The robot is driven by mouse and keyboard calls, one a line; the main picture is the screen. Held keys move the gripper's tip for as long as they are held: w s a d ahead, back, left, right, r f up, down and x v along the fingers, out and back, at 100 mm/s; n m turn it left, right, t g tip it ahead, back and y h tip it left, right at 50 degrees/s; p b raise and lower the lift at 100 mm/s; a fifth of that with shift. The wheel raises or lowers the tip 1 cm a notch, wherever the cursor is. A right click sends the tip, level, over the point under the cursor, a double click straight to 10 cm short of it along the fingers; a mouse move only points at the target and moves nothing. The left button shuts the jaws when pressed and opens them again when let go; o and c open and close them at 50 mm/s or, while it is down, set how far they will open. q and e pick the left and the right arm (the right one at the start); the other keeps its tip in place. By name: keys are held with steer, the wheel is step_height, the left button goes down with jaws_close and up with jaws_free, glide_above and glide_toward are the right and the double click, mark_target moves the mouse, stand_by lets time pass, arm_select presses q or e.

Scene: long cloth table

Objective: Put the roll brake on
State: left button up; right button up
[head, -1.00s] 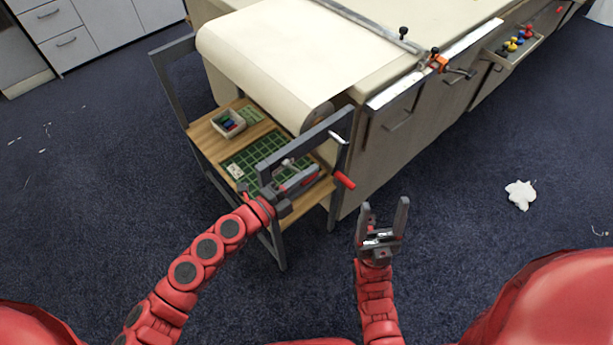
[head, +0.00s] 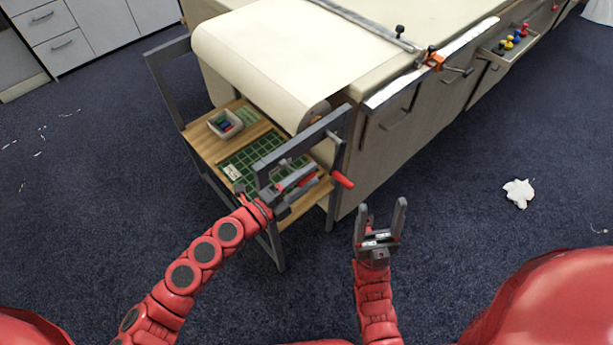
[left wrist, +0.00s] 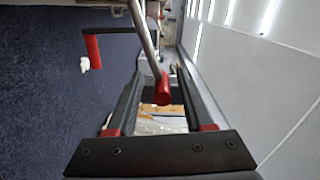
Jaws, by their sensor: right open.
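The roll brake appears to be a thin grey lever with a red tip (left wrist: 163,90) in the left wrist view. Its red end sits between the two fingers of my left gripper (left wrist: 160,100), with gaps on both sides. In the head view my left gripper (head: 298,180) is at the near side of the grey roll stand (head: 318,133), where the lever is hard to make out. The cream cloth roll (head: 315,108) hangs at the table's end. My right gripper (head: 381,222) is open, empty and pointing up, to the right of the stand.
A crank with a red handle (head: 343,180) sticks out from the stand; it also shows in the left wrist view (left wrist: 93,50). The stand's wooden shelf (head: 205,147) holds a small box (head: 225,124) and a green mat (head: 250,155). Open floor lies to the right.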

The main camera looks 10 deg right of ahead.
arm_select(q)
steer(key=shift+a, duration=0.1)
steer(key=v, duration=1.7)
steer(key=shift+s, duration=0.1)
